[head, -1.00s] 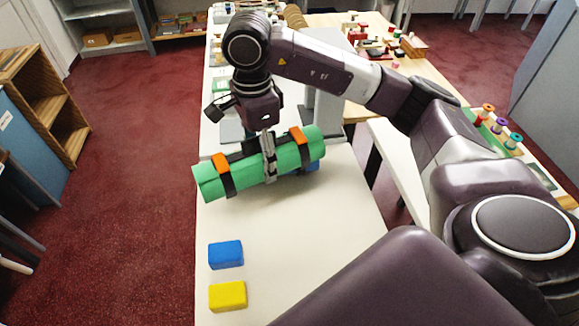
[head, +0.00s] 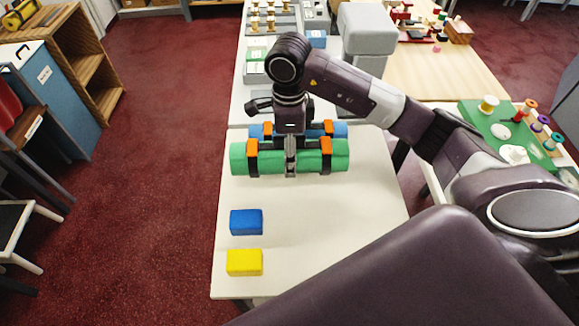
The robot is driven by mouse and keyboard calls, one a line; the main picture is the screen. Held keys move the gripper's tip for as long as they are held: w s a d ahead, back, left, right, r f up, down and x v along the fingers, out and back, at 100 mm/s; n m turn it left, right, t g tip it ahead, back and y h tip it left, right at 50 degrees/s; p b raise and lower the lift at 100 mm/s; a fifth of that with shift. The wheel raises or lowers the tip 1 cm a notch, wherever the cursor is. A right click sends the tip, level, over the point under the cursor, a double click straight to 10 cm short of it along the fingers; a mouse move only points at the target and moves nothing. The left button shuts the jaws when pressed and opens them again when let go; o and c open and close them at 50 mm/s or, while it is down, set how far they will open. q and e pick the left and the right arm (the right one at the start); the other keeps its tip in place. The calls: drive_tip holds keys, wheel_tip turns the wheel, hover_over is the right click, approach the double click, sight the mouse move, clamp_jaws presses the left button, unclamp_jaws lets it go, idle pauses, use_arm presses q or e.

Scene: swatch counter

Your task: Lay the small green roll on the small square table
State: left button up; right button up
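The green roll (head: 222,158) with black straps and orange buckles is crosswise over the white counter (head: 330,225). My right gripper (head: 291,165) is above its middle, with a finger down the roll's near side; it looks shut on the roll. The far finger is hidden. Whether the roll touches the counter is hard to tell. A blue roll (head: 341,130) with similar straps is just behind it, partly hidden by the green roll and the gripper. My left gripper is not in view. I cannot make out a small square table for certain.
A blue block (head: 246,222) and a yellow block (head: 244,262) lie on the counter's near left. Spools stand around a green board (head: 500,128) at right. A wooden shelf (head: 75,60) stands at left. Red carpet (head: 160,200) lies open left of the counter.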

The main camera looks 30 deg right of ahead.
wheel_tip(320, 180, down, 3)
drive_tip(key=shift+r, duration=0.1)
wheel_tip(320, 180, down, 4)
drive_tip(key=shift+f+p, duration=0.1)
drive_tip(key=shift+p, duration=0.45)
drive_tip(key=shift+f, duration=0.2)
drive_tip(key=o, duration=1.4)
drive_tip(key=shift+c, duration=0.2)
drive_tip(key=shift+r, duration=0.1)
drive_tip(key=shift+r, duration=0.2)
wheel_tip(320, 180, up, 10)
drive_tip(key=b, duration=0.3)
drive_tip(key=shift+w+r, duration=0.1)
drive_tip(key=shift+r, duration=0.75)
